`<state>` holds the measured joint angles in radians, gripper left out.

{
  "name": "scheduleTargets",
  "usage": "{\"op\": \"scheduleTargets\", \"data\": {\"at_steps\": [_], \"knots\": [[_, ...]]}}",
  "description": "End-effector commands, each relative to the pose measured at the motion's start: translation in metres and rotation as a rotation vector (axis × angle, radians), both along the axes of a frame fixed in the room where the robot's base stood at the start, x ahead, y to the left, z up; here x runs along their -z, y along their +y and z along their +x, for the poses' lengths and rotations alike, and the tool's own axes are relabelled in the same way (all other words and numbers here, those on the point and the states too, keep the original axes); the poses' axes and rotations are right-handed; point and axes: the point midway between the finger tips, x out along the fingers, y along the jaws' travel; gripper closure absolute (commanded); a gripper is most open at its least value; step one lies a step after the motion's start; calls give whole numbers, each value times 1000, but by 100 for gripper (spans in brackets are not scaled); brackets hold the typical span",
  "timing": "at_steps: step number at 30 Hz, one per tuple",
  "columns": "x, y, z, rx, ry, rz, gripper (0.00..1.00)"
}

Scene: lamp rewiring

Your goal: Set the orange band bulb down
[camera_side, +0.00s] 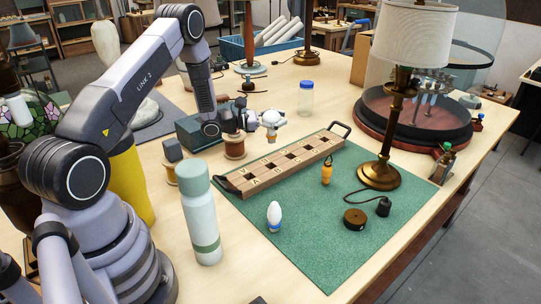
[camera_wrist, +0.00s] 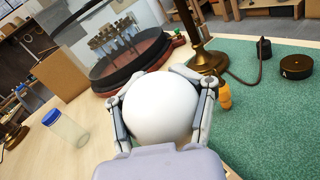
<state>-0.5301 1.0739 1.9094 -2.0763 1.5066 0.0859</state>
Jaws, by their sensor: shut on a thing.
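My gripper (camera_side: 270,122) is shut on a round white bulb (camera_wrist: 161,108), with one finger on each side of it. The bulb fills the middle of the wrist view, and its base and any band are hidden there. A second white bulb (camera_side: 274,216) with a blue band stands upright on the green mat (camera_side: 320,250). The rack has dark handles and a row of lettered, dark square openings.
On the mat are a small orange object (camera_side: 327,174), a brass lamp (camera_side: 379,175), a dark disc (camera_side: 355,219) and a black plug (camera_side: 384,206) with cord. A blue-capped jar (camera_side: 306,100) stands behind the rack. A pale green bottle (camera_side: 201,215) stands left of the mat.

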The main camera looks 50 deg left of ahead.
Motion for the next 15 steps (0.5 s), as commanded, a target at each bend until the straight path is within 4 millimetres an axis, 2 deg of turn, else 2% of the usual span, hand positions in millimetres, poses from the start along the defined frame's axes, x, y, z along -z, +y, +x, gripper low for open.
{"op": "scheduleTargets", "data": {"at_steps": [1,6,9,15], "knots": [[7,2,14,3,-3,2,86],[27,10,55,3,-1,2,86],[51,13,71,2,2,-1,86],[75,17,91,3,1,0,86]]}}
